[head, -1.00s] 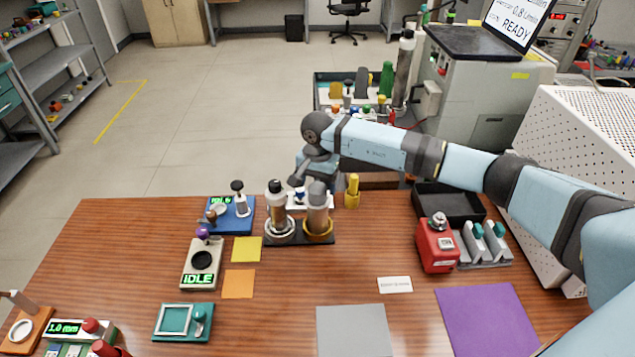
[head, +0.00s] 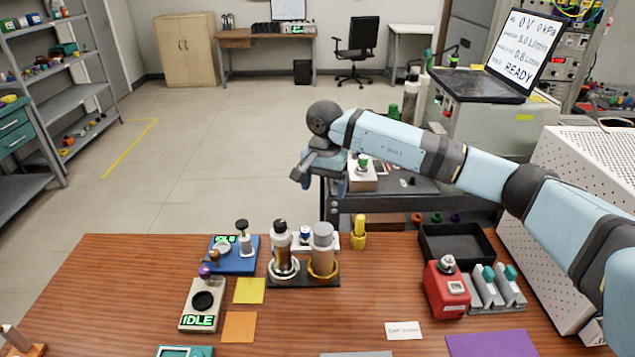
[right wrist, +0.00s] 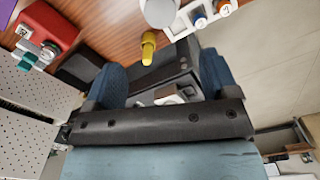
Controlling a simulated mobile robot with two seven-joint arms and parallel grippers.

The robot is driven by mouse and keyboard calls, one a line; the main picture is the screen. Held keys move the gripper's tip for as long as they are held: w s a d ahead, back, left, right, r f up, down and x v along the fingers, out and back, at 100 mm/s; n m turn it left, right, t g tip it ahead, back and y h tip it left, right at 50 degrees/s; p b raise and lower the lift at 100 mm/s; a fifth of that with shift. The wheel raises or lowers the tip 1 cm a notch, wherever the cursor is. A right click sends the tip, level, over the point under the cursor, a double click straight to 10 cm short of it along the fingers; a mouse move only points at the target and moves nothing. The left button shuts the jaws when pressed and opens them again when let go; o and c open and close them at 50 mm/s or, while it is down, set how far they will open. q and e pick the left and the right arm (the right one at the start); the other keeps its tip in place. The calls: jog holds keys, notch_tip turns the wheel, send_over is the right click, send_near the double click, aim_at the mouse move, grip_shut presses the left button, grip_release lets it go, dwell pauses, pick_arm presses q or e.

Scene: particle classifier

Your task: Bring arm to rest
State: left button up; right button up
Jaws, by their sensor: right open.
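My right arm (head: 390,140) reaches in from the right, light blue with dark joints. Its gripper (head: 318,170) hangs in the air past the far edge of the bench, partly hidden by its own wrist. In the right wrist view the blue finger pads stand wide apart, and the gripper (right wrist: 162,78) is open with nothing held between them. My left gripper is out of view.
The wooden bench (head: 130,290) holds two upright cylinders (head: 323,248), a yellow post (head: 359,232), a red box (head: 446,290) and a black tray (head: 455,245). A dark cart (head: 400,195) stands behind. Open floor (head: 220,140) lies to the left.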

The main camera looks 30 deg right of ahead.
jog(key=s+a+f+m+g+y+p, duration=0.1)
jog(key=s+a+f+m+y, duration=0.2)
jog(key=a, duration=0.5)
jog(key=s+a+f+g+y+p, duration=0.1)
jog(key=s+a+f+y+p, duration=0.1)
jog(key=s+a+y, duration=0.45)
jog(key=s+a+r+m+t+y+p, duration=0.1)
jog(key=s+a+r+m+t+y, duration=0.1)
jog(key=s+a+m+y, duration=0.3)
jog(key=a+r+m+t+y+p, duration=0.1)
jog(key=a+r+m+y+p, duration=0.1)
jog(key=a+m+y, duration=0.35)
jog(key=s+d+f+n+t+h+p, duration=0.2)
jog(key=s+d+f+n+t+h, duration=0.3)
jog(key=n, duration=0.8)
jog(key=s+d+f+n+t+h+p, duration=0.3)
jog(key=s+d+f+n+t+h, duration=0.2)
jog(key=s+d+f+n+h, duration=0.3)
jog(key=s+f+n+h, duration=0.3)
jog(key=s+n, duration=0.2)
jog(key=shift+s+f+h, duration=0.2)
jog(key=shift+f+h, duration=0.2)
